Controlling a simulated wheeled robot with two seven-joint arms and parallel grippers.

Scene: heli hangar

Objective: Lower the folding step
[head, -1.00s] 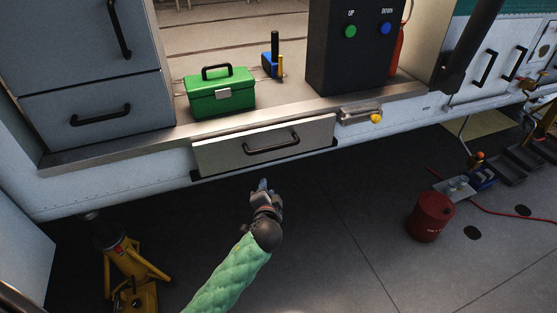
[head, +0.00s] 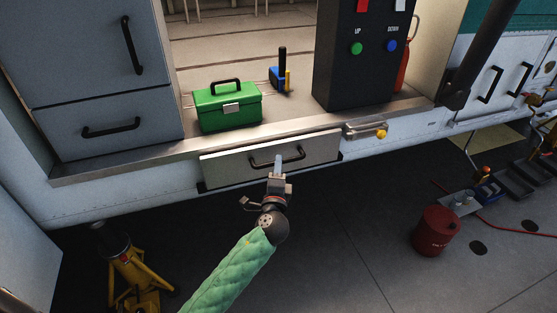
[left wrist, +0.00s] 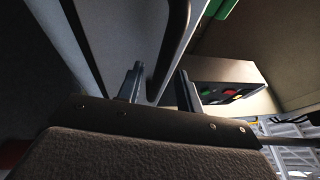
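The folding step (head: 225,170) is a pale panel with a black bar handle (head: 292,156), folded up against the side below the door sill. My left gripper (head: 278,166) is in front of the handle, with its fingers pointing at it. In the left wrist view the two fingers (left wrist: 160,88) are apart. The handle (left wrist: 178,40) runs down toward the gap between them, nearer the left finger in the picture. I cannot tell whether they touch it. A latch with a yellow knob (head: 381,134) sits right of the step. My right gripper is not in view.
A green toolbox (head: 228,108) and a black box with UP and DOWN buttons (head: 352,78) stand on the floor above the sill (head: 160,151). A yellow jack stand (head: 135,275) is at lower left and a red can (head: 436,232) at right. The ground below the step is clear.

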